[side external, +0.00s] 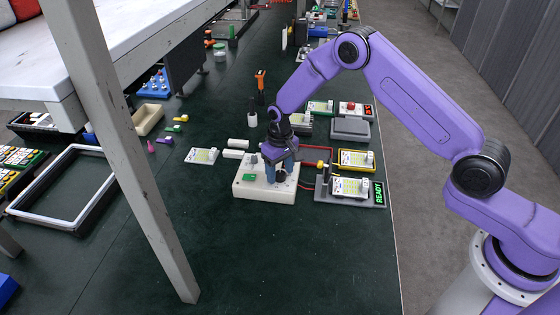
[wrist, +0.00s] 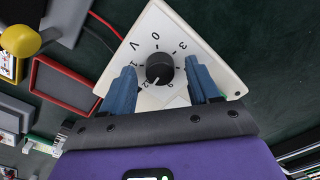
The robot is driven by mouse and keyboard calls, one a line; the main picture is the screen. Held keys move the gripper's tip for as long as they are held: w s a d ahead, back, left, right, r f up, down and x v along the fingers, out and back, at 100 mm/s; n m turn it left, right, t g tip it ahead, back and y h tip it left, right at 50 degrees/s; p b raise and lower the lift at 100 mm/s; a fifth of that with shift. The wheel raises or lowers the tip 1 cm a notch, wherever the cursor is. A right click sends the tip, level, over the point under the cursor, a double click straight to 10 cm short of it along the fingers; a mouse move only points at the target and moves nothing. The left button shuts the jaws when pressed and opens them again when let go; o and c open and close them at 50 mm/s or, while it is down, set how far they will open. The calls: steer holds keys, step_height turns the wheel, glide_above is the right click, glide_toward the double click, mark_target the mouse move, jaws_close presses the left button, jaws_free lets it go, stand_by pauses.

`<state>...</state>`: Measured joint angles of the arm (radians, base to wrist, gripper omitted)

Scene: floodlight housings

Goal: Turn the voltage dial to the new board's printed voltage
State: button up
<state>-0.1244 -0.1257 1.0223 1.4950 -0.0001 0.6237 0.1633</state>
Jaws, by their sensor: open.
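The voltage dial is a black round knob (wrist: 160,66) on a cream panel with printed digits and a V, in the wrist view. A pale pointer mark on the knob faces the lower left of that view; the digit beside it is hard to read. My gripper (wrist: 160,72) is open, with one blue finger on each side of the knob. In the side view my gripper (side external: 281,170) is down over the cream box (side external: 244,190) and hides the dial. A white board (side external: 350,187) sits in a grey fixture with a green READY display (side external: 379,193). Its printed voltage is too small to read.
A yellow tray (side external: 371,167) with another board and a red tray (side external: 317,149) lie right of the cream box. A loose board (side external: 203,156) and white blocks (side external: 237,143) lie to its left and behind. The front of the dark table is clear.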

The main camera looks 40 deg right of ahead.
mark_target(280, 173)
step_height(280, 173, up, 17)
steer(key=shift+r, duration=0.15)
stand_by(0.4)
stand_by(0.3)
steer(key=s+a+r+n, duration=0.1)
steer(key=s+r+n, duration=0.2)
steer(key=s, duration=0.6)
steer(key=s+a+r+n, duration=0.1)
steer(key=s+r+n, duration=0.2)
steer(key=s, duration=0.6)
steer(key=s+d+n, duration=0.2)
steer(key=s+d, duration=0.2)
steer(key=s, duration=0.7)
steer(key=s+d+f+n, duration=0.1)
steer(key=s+d+n, duration=0.2)
steer(key=s, duration=0.7)
steer(key=shift+s+d+n, duration=0.3)
steer(key=shift+s+d, duration=0.05)
steer(key=shift+d, duration=0.8)
